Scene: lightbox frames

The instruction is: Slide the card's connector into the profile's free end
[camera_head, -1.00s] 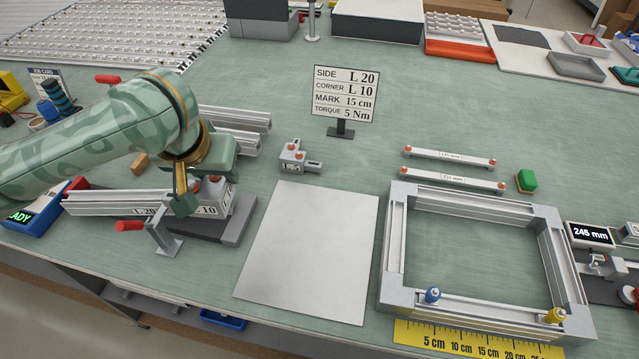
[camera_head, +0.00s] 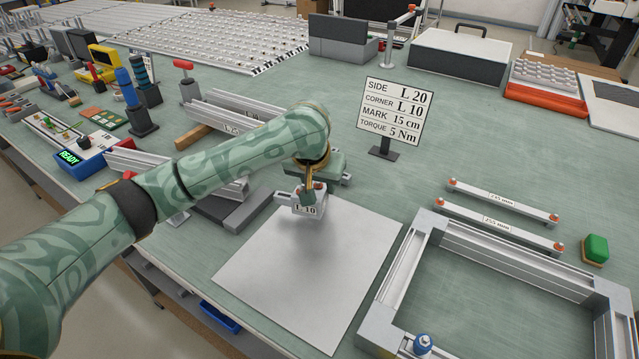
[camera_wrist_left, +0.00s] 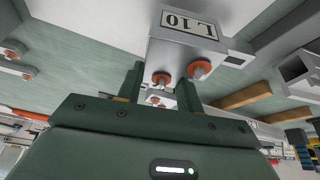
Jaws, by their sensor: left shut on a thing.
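My left gripper (camera_head: 312,190) is shut on the grey corner connector marked L 10 (camera_head: 304,211). It holds the connector above the far left part of the white sheet. The wrist view shows this connector (camera_wrist_left: 190,45) at the fingers, its label and two orange-red bolts visible. A pale slotted profile (camera_head: 128,158) lies in the fixture at left; my arm hides its middle. Its right end (camera_head: 236,188) shows past the arm, to the left of the held connector and apart from it. The card (camera_head: 392,112) reads SIDE L 20, CORNER L 10. My right gripper is not in view.
More profiles (camera_head: 245,108) lie behind my arm. The fixture's dark base (camera_head: 222,210) is left of the white sheet (camera_head: 290,275). The green table is clear around the card.

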